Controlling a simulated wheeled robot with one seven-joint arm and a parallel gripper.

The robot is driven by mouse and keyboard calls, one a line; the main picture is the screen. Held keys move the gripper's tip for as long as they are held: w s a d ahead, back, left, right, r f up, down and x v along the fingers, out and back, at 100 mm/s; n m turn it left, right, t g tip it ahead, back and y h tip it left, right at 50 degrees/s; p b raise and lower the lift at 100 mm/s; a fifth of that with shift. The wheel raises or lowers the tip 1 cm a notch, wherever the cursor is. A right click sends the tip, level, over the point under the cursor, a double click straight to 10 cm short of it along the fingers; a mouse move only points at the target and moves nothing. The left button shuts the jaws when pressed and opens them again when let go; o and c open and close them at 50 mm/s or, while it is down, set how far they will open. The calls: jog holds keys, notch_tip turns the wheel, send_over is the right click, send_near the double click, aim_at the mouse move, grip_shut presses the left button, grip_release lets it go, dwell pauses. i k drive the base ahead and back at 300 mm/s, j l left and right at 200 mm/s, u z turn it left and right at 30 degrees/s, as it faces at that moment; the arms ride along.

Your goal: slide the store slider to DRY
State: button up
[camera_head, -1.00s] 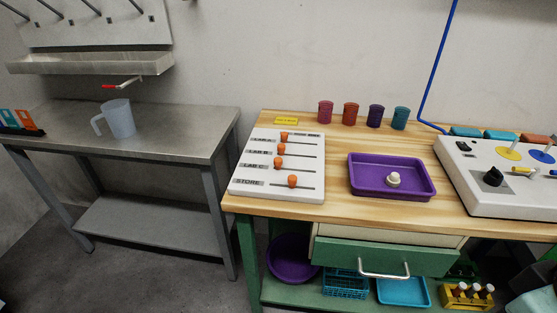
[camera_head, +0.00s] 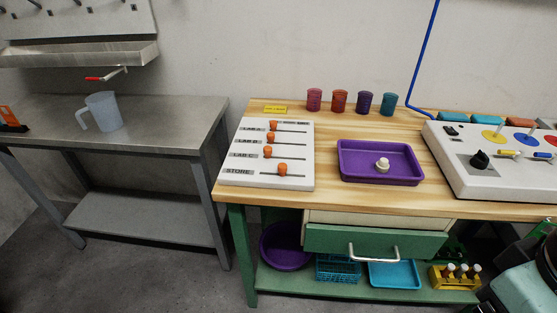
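The store slider (camera_head: 282,169) is an orange knob on the lowest slot of a white slider board (camera_head: 300,151) lying on the wooden bench. It stands near the middle of its slot, beside the STORE label (camera_head: 238,171). Above it, the LAB C knob (camera_head: 267,152), LAB B knob (camera_head: 270,138) and top knob (camera_head: 273,125) sit near the left ends of their slots. I cannot read a DRY mark at this size. My gripper is not in view. A dark and pale green shape at the lower right edge may be part of my arm.
A purple tray (camera_head: 345,174) with a white knob-like piece lies right of the board. A white control panel (camera_head: 458,180) stands further right. Several coloured cups line the back. A drawer handle (camera_head: 374,255) sticks out below. A steel table (camera_head: 170,135) stands left, past a gap.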

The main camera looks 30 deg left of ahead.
aim_at(282, 167)
jog(key=i+j+u, duration=0.1)
jog(key=u, duration=0.3)
jog(key=i+u, duration=0.3)
jog(key=u, duration=0.15)
jog(key=i+u, duration=0.2)
jog(key=u, duration=0.2)
